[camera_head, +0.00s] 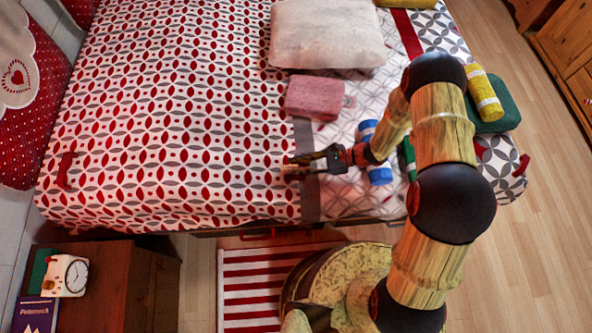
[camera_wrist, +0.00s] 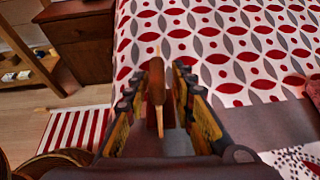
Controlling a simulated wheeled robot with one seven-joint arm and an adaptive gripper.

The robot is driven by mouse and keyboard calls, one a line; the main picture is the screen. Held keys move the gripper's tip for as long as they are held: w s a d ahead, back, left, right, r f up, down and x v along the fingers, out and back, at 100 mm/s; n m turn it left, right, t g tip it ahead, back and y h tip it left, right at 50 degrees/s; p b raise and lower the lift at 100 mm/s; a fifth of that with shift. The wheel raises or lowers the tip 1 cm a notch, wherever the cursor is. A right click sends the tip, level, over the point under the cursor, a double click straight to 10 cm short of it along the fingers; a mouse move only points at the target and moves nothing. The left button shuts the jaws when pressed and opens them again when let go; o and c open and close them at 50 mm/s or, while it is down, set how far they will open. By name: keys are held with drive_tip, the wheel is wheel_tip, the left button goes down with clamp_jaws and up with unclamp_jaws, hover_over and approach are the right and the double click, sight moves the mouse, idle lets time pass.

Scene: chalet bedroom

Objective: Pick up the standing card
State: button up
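A purple-blue card or booklet (camera_head: 38,315) with white lettering and a pale mountain shape is at the lower left of the head view, on the brown nightstand (camera_head: 105,290). Whether it stands or lies flat is hard to tell, and the picture edge cuts it off. My gripper (camera_head: 292,166) is above the right part of the bed, well apart from that card. In the wrist view my gripper (camera_wrist: 158,90) has its two fingers on either side of a narrow brown piece with a thin tan edge or rod (camera_wrist: 158,118). I cannot tell whether they grip it or what it is.
A white clock (camera_head: 70,275) stands beside the card. The patterned bed (camera_head: 190,110) bears a white pillow (camera_head: 325,35), a pink folded towel (camera_head: 314,97) and a blue-and-white roll (camera_head: 376,172). A striped rug (camera_head: 250,290) lies on the floor between nightstand and my base.

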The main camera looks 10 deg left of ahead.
sight(286, 174)
drive_tip(key=shift+b+x, duration=0.9)
drive_tip(key=shift+x, duration=1.5)
drive_tip(key=shift+c, duration=0.3)
clamp_jaws()
